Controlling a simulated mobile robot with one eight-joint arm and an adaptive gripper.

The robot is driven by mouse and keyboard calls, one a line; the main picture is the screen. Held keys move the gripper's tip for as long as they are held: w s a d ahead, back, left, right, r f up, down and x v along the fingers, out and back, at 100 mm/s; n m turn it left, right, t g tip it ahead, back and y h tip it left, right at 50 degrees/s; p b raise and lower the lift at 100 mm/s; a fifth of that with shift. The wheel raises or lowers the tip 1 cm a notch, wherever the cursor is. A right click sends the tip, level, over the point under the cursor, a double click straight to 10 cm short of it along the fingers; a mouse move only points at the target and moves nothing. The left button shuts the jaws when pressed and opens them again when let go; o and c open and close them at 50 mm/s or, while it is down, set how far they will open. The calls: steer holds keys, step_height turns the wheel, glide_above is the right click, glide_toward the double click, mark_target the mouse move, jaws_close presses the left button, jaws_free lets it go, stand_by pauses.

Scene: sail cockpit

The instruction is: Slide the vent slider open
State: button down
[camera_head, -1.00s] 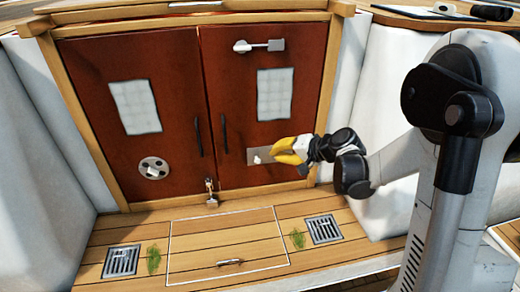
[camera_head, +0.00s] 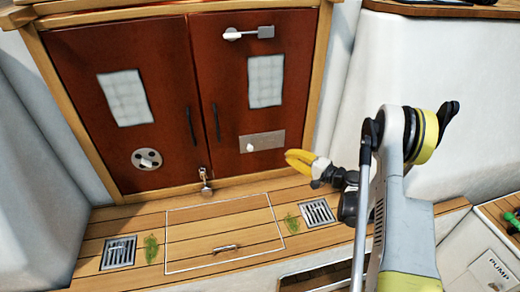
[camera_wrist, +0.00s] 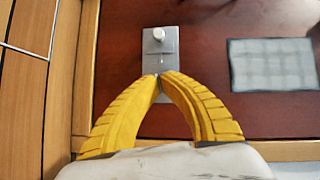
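The vent slider is a grey metal plate (camera_head: 270,140) low on the right red door, with a white knob (camera_head: 250,147) near its left end. In the wrist view the plate (camera_wrist: 160,60) runs up the picture and the knob (camera_wrist: 159,34) is near its top end. My gripper (camera_head: 288,157) has yellow fingers and is just right of and below the plate, apart from the knob. In the wrist view its fingertips (camera_wrist: 160,76) meet over the plate's lower part, with nothing seen between them. Whether they touch the plate cannot be told.
The right door (camera_head: 232,90) also carries a latch (camera_head: 250,33), a pale window (camera_head: 266,88) and a dark handle. The left door (camera_head: 85,90) has a round vent (camera_head: 146,159). A hasp (camera_head: 205,182) hangs between the doors. The wooden floor has a hatch (camera_head: 190,240) and drain grates (camera_head: 317,212).

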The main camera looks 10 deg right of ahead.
steer(key=b, duration=0.1)
glide_toward(252, 145)
steer(key=w, duration=0.4)
steer(key=shift+w+d+f, duration=0.15)
steer(key=shift+d+f, duration=0.05)
steer(key=shift+f, duration=0.05)
steer(key=a+b, duration=0.1)
steer(key=a, duration=0.2)
steer(key=shift+w+a+f+b, duration=0.1)
steer(key=shift+w+f+b, duration=0.1)
steer(key=shift+b, duration=0.15)
steer(key=shift+a, duration=0.25)
steer(key=shift+r, duration=0.1)
